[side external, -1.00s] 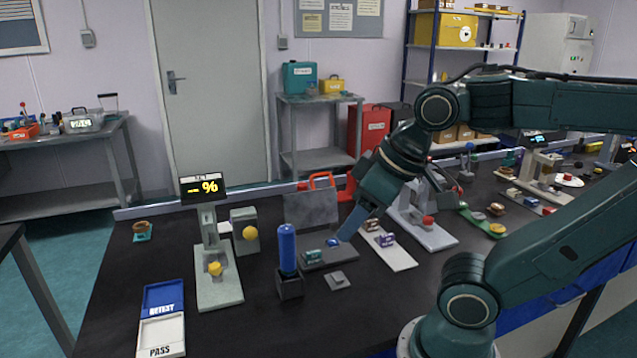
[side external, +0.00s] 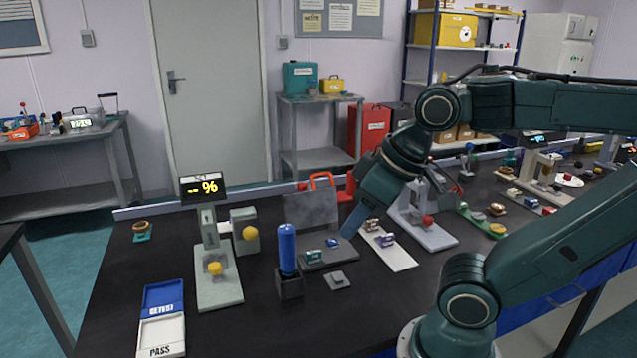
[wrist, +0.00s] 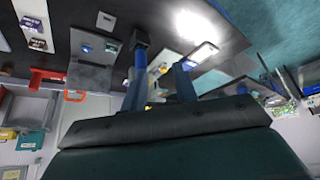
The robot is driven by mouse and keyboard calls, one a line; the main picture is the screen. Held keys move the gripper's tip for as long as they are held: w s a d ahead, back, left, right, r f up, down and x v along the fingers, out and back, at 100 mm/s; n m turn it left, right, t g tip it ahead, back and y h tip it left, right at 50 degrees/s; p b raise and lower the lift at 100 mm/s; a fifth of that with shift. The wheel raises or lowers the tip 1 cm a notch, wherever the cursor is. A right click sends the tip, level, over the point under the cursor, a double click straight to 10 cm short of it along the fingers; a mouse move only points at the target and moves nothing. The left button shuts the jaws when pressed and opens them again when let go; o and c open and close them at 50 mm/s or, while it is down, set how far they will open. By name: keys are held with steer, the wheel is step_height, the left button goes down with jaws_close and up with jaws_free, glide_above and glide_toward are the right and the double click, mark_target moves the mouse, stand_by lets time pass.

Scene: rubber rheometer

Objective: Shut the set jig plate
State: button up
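The set jig has a grey base (side external: 343,257) lying on the black bench. Its grey plate (side external: 311,209) stands up at the back edge of the base, with a red-orange loop handle (side external: 321,181) on top. A teal piece (side external: 313,256) and a blue piece (side external: 333,242) sit on the base. In the wrist view the plate (wrist: 90,76) and red handle (wrist: 75,96) lie left of the fingers. My gripper (side external: 349,232) is just right of the jig, pointing down-left. Its two fingers (wrist: 160,75) are apart, with nothing seen held between them.
A blue cylinder (side external: 287,247) in a dark holder stands front left of the jig. A small grey block (side external: 337,280) lies in front. A white strip with pieces (side external: 398,258) and a grey press stand (side external: 435,238) are right. A tester (side external: 218,290) stands left.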

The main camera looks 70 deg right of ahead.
steer(key=shift+w+r, duration=0.15)
steer(key=c, duration=0.4)
steer(key=shift+w+d+r, duration=0.15)
steer(key=shift+w+d, duration=0.05)
steer(key=shift+w, duration=0.05)
jaws_close()
steer(key=w+d+r+m+g+h, duration=0.1)
steer(key=w+d+r+m, duration=0.2)
steer(key=w+d, duration=0.55)
steer(key=w+d+r+m+g+h, duration=0.1)
steer(key=w+d+r+m, duration=0.15)
steer(key=w+d, duration=0.55)
steer(key=w+d+f+m, duration=0.2)
steer(key=w+d+f, duration=0.1)
steer(key=d, duration=0.7)
steer(key=w+d+f+m+g, duration=0.1)
steer(key=w+d, duration=0.3)
steer(key=d, duration=0.7)
steer(key=shift+f+m, duration=0.35)
steer(key=shift+f, duration=0.55)
